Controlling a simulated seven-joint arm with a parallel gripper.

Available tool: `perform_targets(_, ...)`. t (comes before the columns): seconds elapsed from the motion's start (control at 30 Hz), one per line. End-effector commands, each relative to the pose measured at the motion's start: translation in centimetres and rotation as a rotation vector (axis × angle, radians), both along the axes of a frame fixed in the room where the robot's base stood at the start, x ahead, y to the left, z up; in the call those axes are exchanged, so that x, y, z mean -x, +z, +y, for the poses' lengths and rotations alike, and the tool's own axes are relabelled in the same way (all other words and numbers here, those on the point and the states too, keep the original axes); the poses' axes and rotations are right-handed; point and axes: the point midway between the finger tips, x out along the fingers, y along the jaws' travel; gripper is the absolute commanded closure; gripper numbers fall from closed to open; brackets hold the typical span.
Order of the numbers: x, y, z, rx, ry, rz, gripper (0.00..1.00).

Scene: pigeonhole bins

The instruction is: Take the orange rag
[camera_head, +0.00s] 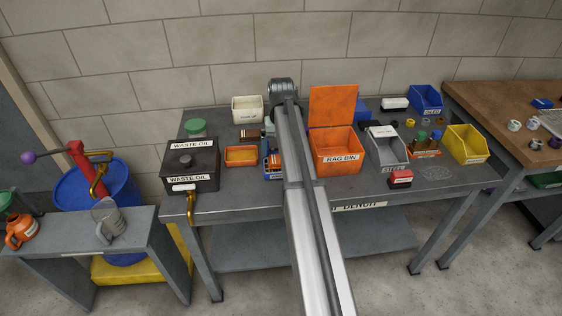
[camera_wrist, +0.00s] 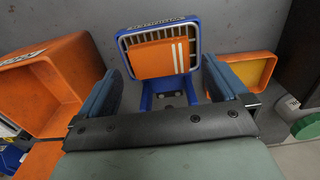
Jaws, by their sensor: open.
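The orange rag (camera_wrist: 159,58), flat with white stripes at one end, lies on a white slatted tray in a blue holder (camera_wrist: 148,101) in the wrist view. In the head view the blue holder (camera_head: 267,170) shows just left of my arm, partly hidden by it. My gripper (camera_wrist: 162,66) is open in the wrist view, with one blue-grey finger on each side of the rag's picture position. Nothing is between the fingers. I cannot tell the height gap to the rag. In the head view my arm hides the fingers.
The orange rag bin (camera_head: 337,160), lid raised, stands close right of my arm. A shallow orange tray (camera_head: 241,164) and dark waste oil box (camera_head: 190,165) stand left. A grey bin (camera_head: 388,152) and yellow bin (camera_head: 468,145) stand further right.

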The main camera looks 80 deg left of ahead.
Motion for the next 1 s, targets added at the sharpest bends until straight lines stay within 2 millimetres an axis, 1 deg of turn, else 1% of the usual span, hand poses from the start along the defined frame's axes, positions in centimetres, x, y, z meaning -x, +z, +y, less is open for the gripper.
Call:
perform_targets(0.27, -0.1, -2.9, 0.9, 0.002, 0.0, 0.0, 0.0)
perform_targets(0.4, -0.1, -4.6, 0.8, 0.001, 0.0, 0.0, 0.0)
perform_targets(0.5, -0.1, -5.0, 0.8, 0.001, 0.0, 0.0, 0.0)
perform_targets(0.67, -0.1, -5.0, 0.9, 0.0, 0.0, 0.0, 0.0)
perform_targets(0.77, -0.1, -5.0, 0.9, 0.0, 0.0, 0.0, 0.08)
perform_targets(1.0, -0.1, -5.0, 0.8, 0.0, 0.0, 0.0, 0.31)
